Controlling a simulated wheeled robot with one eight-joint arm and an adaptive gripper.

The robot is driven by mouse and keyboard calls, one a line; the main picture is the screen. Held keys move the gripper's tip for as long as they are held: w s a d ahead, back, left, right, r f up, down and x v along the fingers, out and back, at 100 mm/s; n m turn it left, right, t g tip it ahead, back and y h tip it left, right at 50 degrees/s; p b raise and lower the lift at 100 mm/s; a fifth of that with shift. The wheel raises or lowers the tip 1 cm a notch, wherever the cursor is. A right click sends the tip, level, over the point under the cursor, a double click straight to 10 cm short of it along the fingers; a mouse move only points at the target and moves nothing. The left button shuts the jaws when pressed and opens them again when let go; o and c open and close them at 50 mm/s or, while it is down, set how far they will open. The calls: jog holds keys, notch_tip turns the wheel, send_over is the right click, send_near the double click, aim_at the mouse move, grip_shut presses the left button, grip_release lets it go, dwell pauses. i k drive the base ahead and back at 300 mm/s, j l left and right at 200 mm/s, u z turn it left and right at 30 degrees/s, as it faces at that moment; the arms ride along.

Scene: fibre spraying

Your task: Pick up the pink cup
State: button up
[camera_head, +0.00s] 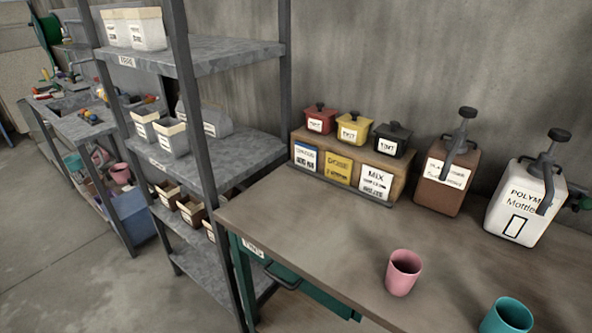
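The pink cup (402,275) stands upright on the brown tabletop (310,225), near its front edge in the lower right of the head view. Its open mouth faces up and nothing touches it. A teal cup (508,316) stands to its right and nearer the camera, cut off by the bottom edge of the picture. My gripper does not show in this view.
Behind the cups stand a wooden box rack (353,170) with small lidded pots, a brown pump container (447,178) and a white pump container (525,200). A grey metal shelf (235,157) rises left of the table. The tabletop left of the pink cup is clear.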

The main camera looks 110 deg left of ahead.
aim_at(405, 265)
jog(key=k+u, duration=0.15)
jog(key=u, duration=3.35)
